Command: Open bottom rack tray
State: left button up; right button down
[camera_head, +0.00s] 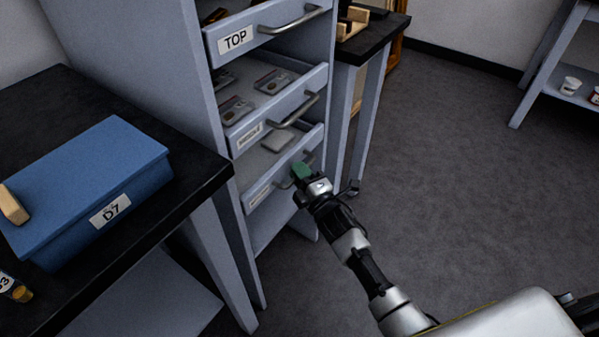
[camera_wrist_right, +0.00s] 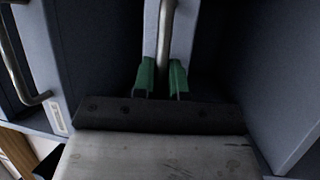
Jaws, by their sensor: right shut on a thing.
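The grey rack holds three trays. The bottom rack tray (camera_head: 312,141) is pulled partly out, and a flat grey item (camera_head: 283,139) lies in it. Its front carries a white label, too small to read, and a metal bar handle, mostly hidden behind my gripper. My right gripper (camera_head: 300,172) has green fingertips and is shut on this handle. In the right wrist view the green fingertips (camera_wrist_right: 163,78) sit on either side of the metal handle (camera_wrist_right: 165,35). My left gripper is not in view.
The middle tray (camera_head: 284,111) and the TOP tray (camera_head: 262,38) above also stick out. A black table (camera_head: 190,190) with a blue D7 box (camera_head: 85,185) stands to the left. The floor (camera_head: 450,170) to the right is clear up to a shelf with cups.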

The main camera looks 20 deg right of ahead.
jog(key=shift+s, duration=0.1)
jog(key=shift+s+d, duration=0.2)
pick_arm(q)
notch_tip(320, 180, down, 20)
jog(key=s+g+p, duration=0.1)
jog(key=p, duration=0.5)
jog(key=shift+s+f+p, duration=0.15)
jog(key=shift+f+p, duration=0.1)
jog(key=shift+p, duration=0.05)
pick_arm(e)
jog(key=s+d, duration=1.7)
jog(key=s, duration=0.4)
jog(key=shift+s, duration=0.4)
jog(key=c, duration=1.4)
grip_release()
jog(key=shift+c, duration=0.2)
